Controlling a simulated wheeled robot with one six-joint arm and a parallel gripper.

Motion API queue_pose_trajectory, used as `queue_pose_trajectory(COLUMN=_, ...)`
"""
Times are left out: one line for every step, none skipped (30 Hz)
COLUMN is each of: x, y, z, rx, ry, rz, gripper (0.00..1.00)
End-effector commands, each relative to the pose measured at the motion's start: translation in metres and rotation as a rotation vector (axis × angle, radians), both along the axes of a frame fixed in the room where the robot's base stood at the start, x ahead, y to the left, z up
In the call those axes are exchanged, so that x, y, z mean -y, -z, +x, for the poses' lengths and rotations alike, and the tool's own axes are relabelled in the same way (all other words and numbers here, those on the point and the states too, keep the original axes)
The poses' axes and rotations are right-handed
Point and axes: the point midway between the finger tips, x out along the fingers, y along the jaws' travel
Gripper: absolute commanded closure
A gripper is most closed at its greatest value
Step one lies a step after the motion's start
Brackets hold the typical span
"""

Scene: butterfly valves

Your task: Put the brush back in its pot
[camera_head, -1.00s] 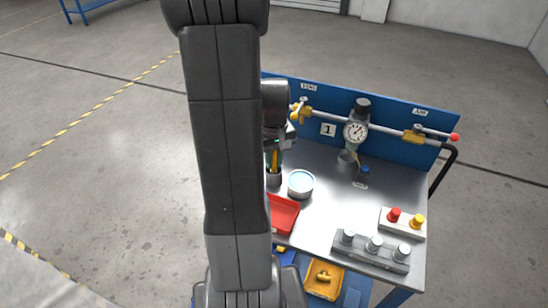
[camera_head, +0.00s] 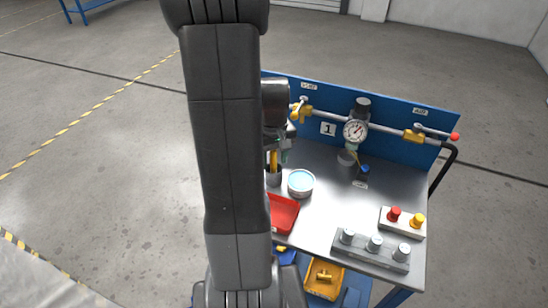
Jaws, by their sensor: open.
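A dark pot (camera_head: 274,179) stands at the left of the steel bench top, partly hidden by my arm. A yellow handle (camera_head: 274,160), which looks like the brush's, rises upright from the pot's mouth. Its lower end is hidden in the pot. My gripper (camera_head: 282,154) is right at the handle, just above the pot. The jaws are open; whether they touch the handle is too small and too covered to tell.
A round tin with a pale blue top (camera_head: 301,183) stands close right of the pot. A red tray (camera_head: 283,213) lies in front. A gauge (camera_head: 355,130) and pipe run along the blue back panel (camera_head: 385,112). The bench middle is mostly clear.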

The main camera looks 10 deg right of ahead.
Motion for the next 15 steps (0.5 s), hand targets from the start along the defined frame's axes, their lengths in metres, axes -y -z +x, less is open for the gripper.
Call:
queue_pose_trajectory(x=0.0, y=0.0, z=0.0, rx=0.0, ry=0.0, rz=0.0, gripper=0.56)
queue_pose_trajectory(x=0.0, y=0.0, z=0.0, rx=0.0, ry=0.0, rz=0.0, gripper=0.56)
queue_pose_trajectory(x=0.0, y=0.0, z=0.0, rx=0.0, ry=0.0, rz=0.0, gripper=0.56)
queue_pose_trajectory(x=0.0, y=0.0, z=0.0, rx=0.0, ry=0.0, rz=0.0, gripper=0.56)
queue_pose_trajectory(x=0.0, y=-0.001, z=0.0, rx=0.0, ry=0.0, rz=0.0, gripper=0.56)
queue_pose_trajectory(x=0.0, y=-0.002, z=0.0, rx=0.0, ry=0.0, rz=0.0, gripper=0.56)
queue_pose_trajectory(x=0.0, y=-0.004, z=0.0, rx=0.0, ry=0.0, rz=0.0, gripper=0.56)
queue_pose_trajectory(x=0.0, y=-0.005, z=0.0, rx=0.0, ry=0.0, rz=0.0, gripper=0.56)
queue_pose_trajectory(x=0.0, y=-0.009, z=0.0, rx=0.001, ry=0.0, rz=0.0, gripper=0.56)
queue_pose_trajectory(x=0.0, y=-0.011, z=0.0, rx=0.001, ry=0.0, rz=0.0, gripper=0.56)
queue_pose_trajectory(x=0.0, y=-0.015, z=0.0, rx=0.001, ry=0.0, rz=0.0, gripper=0.56)
queue_pose_trajectory(x=0.0, y=-0.02, z=0.0, rx=0.002, ry=0.0, rz=-0.001, gripper=0.56)
queue_pose_trajectory(x=0.0, y=-0.024, z=0.0, rx=0.002, ry=0.0, rz=-0.001, gripper=0.56)
queue_pose_trajectory(x=0.0, y=-0.028, z=0.001, rx=0.002, ry=0.0, rz=-0.001, gripper=0.56)
queue_pose_trajectory(x=0.0, y=-0.033, z=0.0, rx=0.002, ry=0.0, rz=-0.001, gripper=0.56)
